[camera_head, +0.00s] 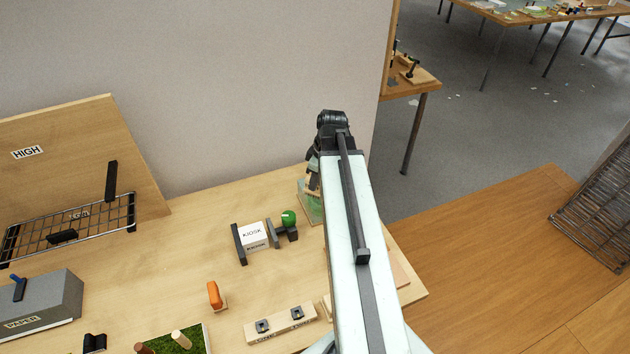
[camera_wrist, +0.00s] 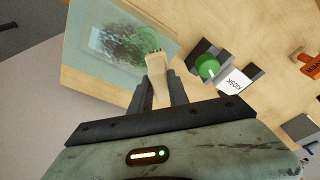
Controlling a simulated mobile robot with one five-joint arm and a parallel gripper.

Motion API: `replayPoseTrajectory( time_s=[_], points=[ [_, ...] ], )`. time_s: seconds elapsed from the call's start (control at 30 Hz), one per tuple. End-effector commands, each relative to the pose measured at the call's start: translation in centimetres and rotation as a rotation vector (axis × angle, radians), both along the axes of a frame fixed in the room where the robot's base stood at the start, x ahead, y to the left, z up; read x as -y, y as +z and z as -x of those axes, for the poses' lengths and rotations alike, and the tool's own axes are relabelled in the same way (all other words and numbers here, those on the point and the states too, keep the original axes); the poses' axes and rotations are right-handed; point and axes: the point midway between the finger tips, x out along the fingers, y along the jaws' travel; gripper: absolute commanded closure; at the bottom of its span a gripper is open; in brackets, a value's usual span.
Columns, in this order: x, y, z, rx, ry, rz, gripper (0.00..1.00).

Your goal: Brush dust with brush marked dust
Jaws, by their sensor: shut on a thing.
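My gripper (camera_wrist: 160,88) is shut on a pale wooden brush (camera_wrist: 157,78) in the wrist view. The brush points toward a pale green panel (camera_wrist: 85,50). A dark speckled patch of dust (camera_wrist: 122,42) lies on that panel, close to the brush's far end. I cannot tell whether the brush touches the panel, and no marking on it is readable. In the head view my gripper (camera_head: 313,182) is partly hidden by my arm, over the panel (camera_head: 309,213) at the table's back right corner.
A white KIOSK block (camera_head: 253,235) between dark pieces and a green knob (camera_head: 288,217) stand left of the panel. An orange piece (camera_head: 214,295), a wooden strip with dark fittings (camera_head: 280,324) and a grey PAPER box (camera_head: 45,302) are nearer. A wall rises behind the table.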

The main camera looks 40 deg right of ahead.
Motion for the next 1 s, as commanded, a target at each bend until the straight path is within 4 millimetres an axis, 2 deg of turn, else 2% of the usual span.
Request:
replayPoseTrajectory(
  time_s=[1.0],
  points=[
    [0.0,-1.5,0.0,0.000,-0.001,0.000,1.00]
  ],
)
